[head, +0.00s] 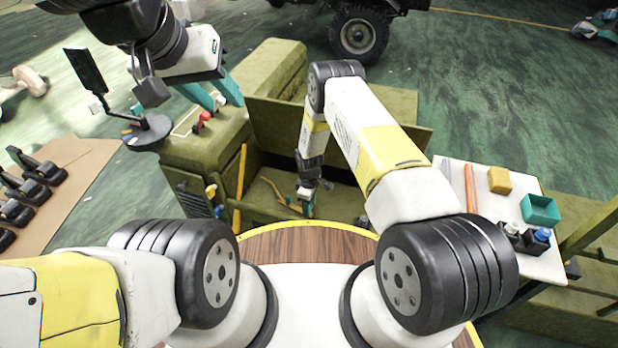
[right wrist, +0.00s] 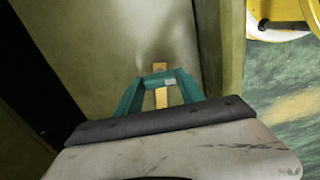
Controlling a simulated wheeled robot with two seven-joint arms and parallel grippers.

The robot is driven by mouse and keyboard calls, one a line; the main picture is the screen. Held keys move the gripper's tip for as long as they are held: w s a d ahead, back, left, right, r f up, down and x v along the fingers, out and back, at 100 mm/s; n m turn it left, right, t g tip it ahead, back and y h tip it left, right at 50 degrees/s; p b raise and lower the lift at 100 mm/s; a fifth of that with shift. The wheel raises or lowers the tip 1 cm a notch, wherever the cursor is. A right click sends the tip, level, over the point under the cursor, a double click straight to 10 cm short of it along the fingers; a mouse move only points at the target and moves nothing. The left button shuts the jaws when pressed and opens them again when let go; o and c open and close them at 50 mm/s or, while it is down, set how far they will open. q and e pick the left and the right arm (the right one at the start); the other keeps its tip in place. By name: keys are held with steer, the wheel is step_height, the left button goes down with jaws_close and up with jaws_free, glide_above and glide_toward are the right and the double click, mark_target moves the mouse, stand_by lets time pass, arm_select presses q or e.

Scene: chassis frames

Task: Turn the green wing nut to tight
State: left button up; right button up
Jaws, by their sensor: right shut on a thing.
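I cannot clearly make out the green wing nut in either view. My right gripper (head: 307,208) reaches down into the open green chassis bay (head: 268,215). In the right wrist view its teal fingers (right wrist: 158,78) close around a narrow yellow bar (right wrist: 161,98), which stands between them. My left gripper (head: 227,105) is above the green box-shaped housing at the left, its two teal fingers apart. A red knob (head: 204,117) is just left of its fingertips. Whatever lies directly between those fingers is too small to tell.
A yellow-orange strut (head: 240,185) stands at the bay's left side. A black screen on a round stand (head: 150,132) is left of the housing. A white table (head: 480,172) at the right holds a yellow block (head: 499,180) and a teal tray (head: 540,210). Black parts lie on a brown board (head: 75,165).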

steer(key=m, duration=0.4)
steer(key=shift+m, duration=0.3)
steer(key=m, duration=0.3)
steer(key=shift+m, duration=0.4)
steer(key=m, duration=0.3)
steer(key=shift+m, duration=2)
steer(key=o, duration=1.4)
steer(key=shift+c, duration=0.2)
steer(key=shift+r, duration=0.1)
